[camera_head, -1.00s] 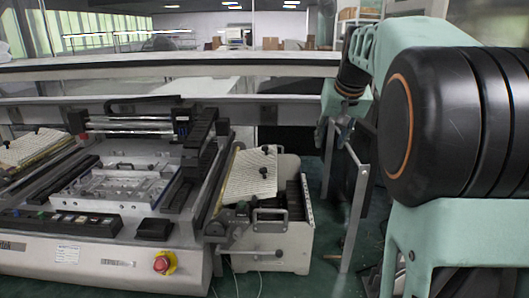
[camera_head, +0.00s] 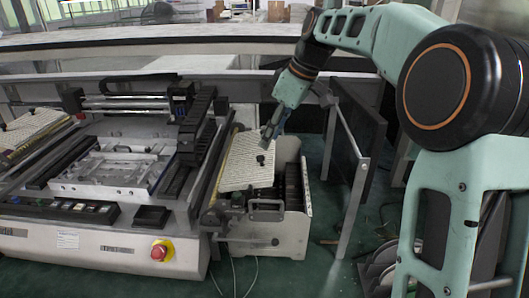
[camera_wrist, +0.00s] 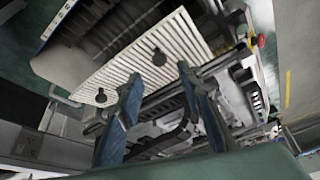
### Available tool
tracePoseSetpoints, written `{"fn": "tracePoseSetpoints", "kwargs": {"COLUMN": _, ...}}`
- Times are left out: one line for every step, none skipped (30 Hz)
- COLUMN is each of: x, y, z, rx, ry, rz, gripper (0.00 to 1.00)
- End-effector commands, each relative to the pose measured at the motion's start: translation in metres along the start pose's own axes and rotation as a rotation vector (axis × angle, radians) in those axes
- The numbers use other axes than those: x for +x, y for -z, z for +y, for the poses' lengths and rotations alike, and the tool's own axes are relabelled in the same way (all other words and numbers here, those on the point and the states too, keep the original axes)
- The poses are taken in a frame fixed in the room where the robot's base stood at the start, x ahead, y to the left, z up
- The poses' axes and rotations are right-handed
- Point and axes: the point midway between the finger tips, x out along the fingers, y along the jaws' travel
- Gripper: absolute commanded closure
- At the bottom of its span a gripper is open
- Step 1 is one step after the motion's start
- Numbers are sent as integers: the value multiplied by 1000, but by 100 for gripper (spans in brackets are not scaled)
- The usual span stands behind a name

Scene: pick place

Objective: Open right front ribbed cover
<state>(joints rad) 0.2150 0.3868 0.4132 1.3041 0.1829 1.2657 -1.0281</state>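The right front ribbed cover (camera_head: 240,172) is a cream slatted plate on the feeder unit at the machine's right side. It lies tilted and closed over the unit, with a dark knob (camera_head: 261,160) near its right edge. In the wrist view, the ribbed cover (camera_wrist: 190,45) shows two dark knobs, one (camera_wrist: 159,57) near the fingertips and one (camera_wrist: 100,97) further left. My gripper (camera_head: 268,135) is at the cover's upper right part. In the wrist view my gripper (camera_wrist: 158,72) has its fingers apart with nothing between them. Whether the fingertips touch the cover, I cannot tell.
A red emergency button (camera_head: 159,251) is on the machine's front. A dark panel on a metal frame (camera_head: 357,130) stands right of the feeder unit. Another ribbed cover (camera_head: 30,130) lies at the left. A long rail (camera_head: 310,65) runs behind the machine.

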Motion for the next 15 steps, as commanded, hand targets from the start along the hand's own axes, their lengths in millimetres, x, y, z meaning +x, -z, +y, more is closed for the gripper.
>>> {"fn": "tracePoseSetpoints", "kwargs": {"x": 12, "y": 0, "z": -1, "rx": -1, "ry": 4, "rz": -1, "gripper": 66}}
{"fn": "tracePoseSetpoints", "kwargs": {"x": 18, "y": 0, "z": -1, "rx": -1, "ry": 4, "rz": -1, "gripper": 66}}
{"fn": "tracePoseSetpoints", "kwargs": {"x": 26, "y": 0, "z": -1, "rx": 0, "ry": 3, "rz": -1, "gripper": 66}}
{"fn": "tracePoseSetpoints", "kwargs": {"x": 31, "y": -1, "z": -1, "rx": 0, "ry": 4, "rz": -2, "gripper": 66}}
{"fn": "tracePoseSetpoints", "kwargs": {"x": 36, "y": -1, "z": -1, "rx": 0, "ry": 3, "rz": -1, "gripper": 66}}
{"fn": "tracePoseSetpoints", "kwargs": {"x": 42, "y": 0, "z": -1, "rx": 0, "ry": 2, "rz": -1, "gripper": 66}}
{"fn": "tracePoseSetpoints", "kwargs": {"x": 46, "y": -1, "z": -1, "rx": 0, "ry": 2, "rz": -1, "gripper": 66}}
{"fn": "tracePoseSetpoints", "kwargs": {"x": 50, "y": 0, "z": -1, "rx": 0, "ry": 2, "rz": -1, "gripper": 66}}
{"fn": "tracePoseSetpoints", "kwargs": {"x": 54, "y": 0, "z": 0, "rx": 0, "ry": 1, "rz": -1, "gripper": 66}}
{"fn": "tracePoseSetpoints", "kwargs": {"x": 57, "y": 0, "z": 0, "rx": 0, "ry": 1, "rz": -1, "gripper": 66}}
{"fn": "tracePoseSetpoints", "kwargs": {"x": 59, "y": 0, "z": 0, "rx": 0, "ry": 1, "rz": -1, "gripper": 66}}
{"fn": "tracePoseSetpoints", "kwargs": {"x": 62, "y": 0, "z": 0, "rx": 0, "ry": 0, "rz": -1, "gripper": 66}}
{"fn": "tracePoseSetpoints", "kwargs": {"x": 63, "y": 0, "z": 0, "rx": 0, "ry": 0, "rz": 0, "gripper": 66}}
{"fn": "tracePoseSetpoints", "kwargs": {"x": 64, "y": 0, "z": 0, "rx": 0, "ry": -1, "rz": 0, "gripper": 66}}
{"fn": "tracePoseSetpoints", "kwargs": {"x": 65, "y": 0, "z": 0, "rx": 1, "ry": -1, "rz": 0, "gripper": 66}}
